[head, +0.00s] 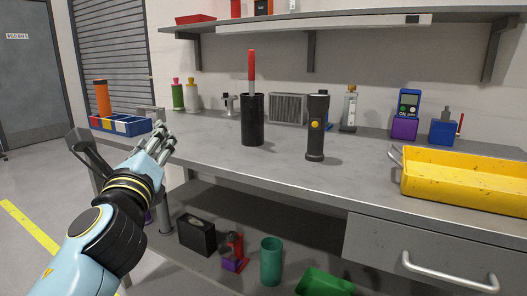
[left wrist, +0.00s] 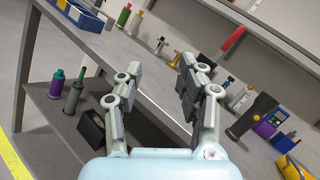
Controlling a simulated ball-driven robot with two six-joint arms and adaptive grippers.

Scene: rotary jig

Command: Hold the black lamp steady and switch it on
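The black lamp (head: 317,128) is a torch standing upright on the grey workbench, with a round yellow button on its side. In the left wrist view the lamp (left wrist: 252,117) appears tilted at the right, beyond the fingers. My left gripper (head: 160,143) is in front of the bench's left part, well to the left of the lamp and apart from it. In the left wrist view its two fingers (left wrist: 157,75) are spread with nothing between them. My right gripper is not in view.
A black cup (head: 253,120) holding a red stick stands left of the lamp. A yellow tray (head: 465,190) lies at the right and a blue bin (head: 122,124) at the far left. A shelf (head: 300,27) hangs above. The bench in front of the lamp is clear.

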